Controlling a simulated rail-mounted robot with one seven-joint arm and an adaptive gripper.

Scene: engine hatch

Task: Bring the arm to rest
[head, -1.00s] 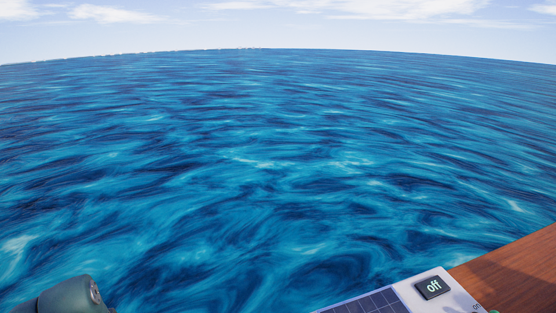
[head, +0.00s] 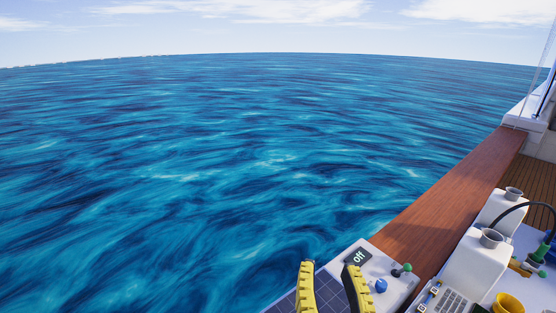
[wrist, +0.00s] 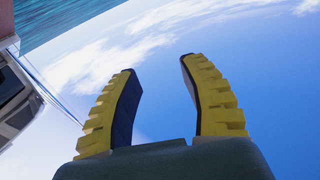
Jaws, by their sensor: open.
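My gripper (head: 332,272) shows at the bottom of the head view. Its two yellow ridged fingers point up and stand apart, with nothing between them. In the wrist view my gripper (wrist: 160,75) is also open and empty, with sky and cloud behind the fingers. The rest of my arm is out of the head view.
A panel (head: 392,290) with a dark "off" display (head: 358,257) and small knobs lies behind and right of the fingers. A wooden rail (head: 450,205) runs to the upper right. White containers (head: 478,262), a black hose and a yellow cup (head: 507,303) stand lower right. Open water fills the left.

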